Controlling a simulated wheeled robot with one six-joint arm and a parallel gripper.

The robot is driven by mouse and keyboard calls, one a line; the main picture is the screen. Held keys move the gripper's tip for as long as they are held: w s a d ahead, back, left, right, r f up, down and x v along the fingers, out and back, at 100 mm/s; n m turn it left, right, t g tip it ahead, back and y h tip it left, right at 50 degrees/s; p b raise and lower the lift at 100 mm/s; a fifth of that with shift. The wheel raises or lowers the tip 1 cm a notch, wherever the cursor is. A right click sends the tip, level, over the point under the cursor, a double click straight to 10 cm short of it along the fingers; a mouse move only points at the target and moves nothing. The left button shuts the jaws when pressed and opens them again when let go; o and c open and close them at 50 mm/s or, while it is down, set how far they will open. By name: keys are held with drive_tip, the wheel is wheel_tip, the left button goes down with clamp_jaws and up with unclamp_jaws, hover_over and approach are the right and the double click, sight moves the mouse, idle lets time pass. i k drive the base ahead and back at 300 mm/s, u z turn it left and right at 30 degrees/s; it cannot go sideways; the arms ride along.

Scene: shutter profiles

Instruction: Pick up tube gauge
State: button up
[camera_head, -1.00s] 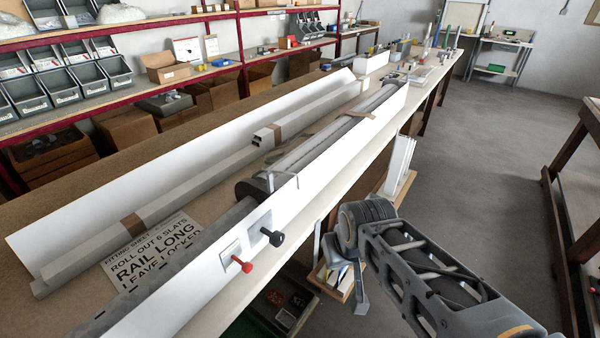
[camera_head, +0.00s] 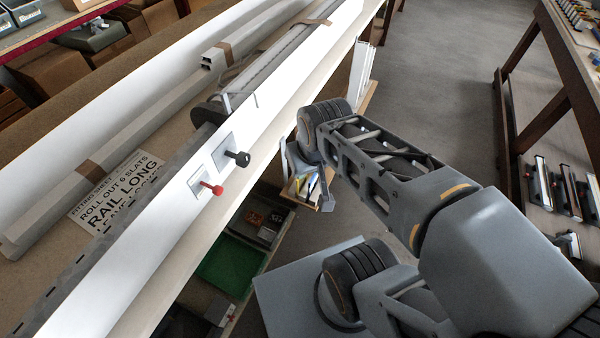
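I cannot make out a tube gauge for certain in this view. My gripper (camera_head: 310,188) hangs at the end of my arm, beside the front edge of the long bench and above a small wooden tray. One grey finger shows clearly; the rest is partly hidden by the wrist, so its opening is unclear. No held object can be made out.
The small wooden tray (camera_head: 299,197) with light items sits below the bench edge. A green bin (camera_head: 230,262) is on a lower shelf. A printed fitting sheet (camera_head: 118,190) lies on the bench. Another bench (camera_head: 560,70) stands right, beyond open floor (camera_head: 430,60).

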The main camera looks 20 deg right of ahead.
sight(299, 182)
drive_tip(key=u, duration=0.05)
drive_tip(key=k, duration=0.5)
drive_tip(key=z, duration=1.15)
drive_tip(key=i, duration=0.7)
drive_tip(key=u, duration=1.7)
